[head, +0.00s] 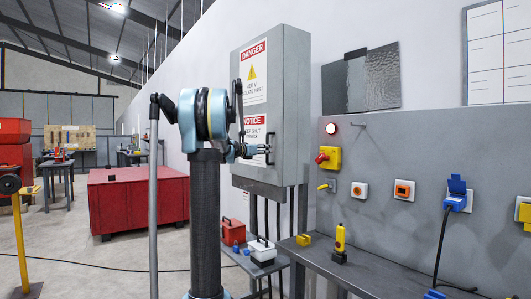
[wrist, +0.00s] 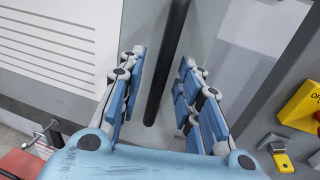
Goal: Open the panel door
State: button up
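The grey panel cabinet (head: 296,100) hangs on the wall in the middle of the head view, its door (head: 240,168) shut, with DANGER and NOTICE signs on the front. A dark handle (head: 270,148) stands at the door's right side. My gripper (head: 254,150) is at the door front beside the handle. In the wrist view my gripper (wrist: 162,62) is open, its blue-padded fingers on either side of a dark bar (wrist: 165,70) that looks like the handle. Gaps show between bar and fingers. My arm hides part of the door in the head view.
A grey workbench (head: 375,264) with a backboard of switches and sockets (head: 440,150) stands to the right. A red toolbox (head: 233,231) is on a low table below the cabinet.

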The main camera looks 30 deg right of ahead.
jog(key=shift+x, duration=1.1)
grip_shut()
jog(key=shift+a, duration=0.1)
